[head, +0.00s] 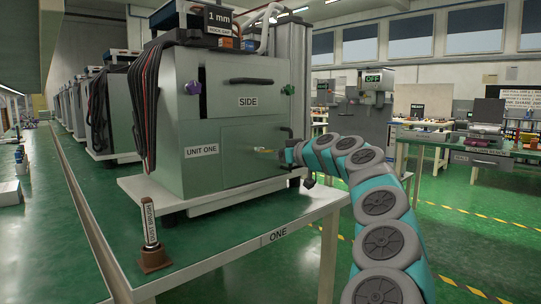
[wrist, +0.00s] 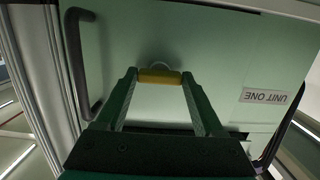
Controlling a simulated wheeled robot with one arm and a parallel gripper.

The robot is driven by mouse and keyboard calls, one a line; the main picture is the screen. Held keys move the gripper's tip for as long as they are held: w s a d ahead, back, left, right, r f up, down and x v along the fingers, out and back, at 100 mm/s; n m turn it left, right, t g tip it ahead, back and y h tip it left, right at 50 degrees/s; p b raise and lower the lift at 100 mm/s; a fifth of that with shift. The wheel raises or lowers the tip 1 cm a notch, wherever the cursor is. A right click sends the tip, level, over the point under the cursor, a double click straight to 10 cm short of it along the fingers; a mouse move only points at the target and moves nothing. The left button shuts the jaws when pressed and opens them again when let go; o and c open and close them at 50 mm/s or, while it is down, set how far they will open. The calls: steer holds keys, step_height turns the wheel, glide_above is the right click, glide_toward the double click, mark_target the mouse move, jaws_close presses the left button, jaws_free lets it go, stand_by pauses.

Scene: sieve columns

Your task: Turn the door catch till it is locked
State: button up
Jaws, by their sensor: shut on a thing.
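The door catch shows in the wrist view as a yellow grip (wrist: 160,76) in front of a pale round base on a pale green panel (wrist: 210,45). My gripper (wrist: 160,77) has its two green fingers shut on the ends of this yellow grip. In the head view my gripper (head: 287,150) is at the right side of the cabinet front (head: 225,125) marked UNIT ONE. The catch is small there and partly hidden by my gripper. I cannot tell from these views whether it is locked.
A black handle (wrist: 80,62) stands to the left of the catch in the wrist view. The cabinet is on a white-edged table (head: 275,238) marked ONE.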

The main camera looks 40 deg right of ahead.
steer(key=c, duration=0.3)
steer(key=o, duration=1.5)
steer(key=shift+o, duration=0.2)
steer(key=s+r, duration=0.1)
steer(key=s, duration=0.6)
steer(key=shift+s+d+b, duration=0.3)
steer(key=shift+s+b, duration=0.05)
steer(key=shift+b, duration=0.1)
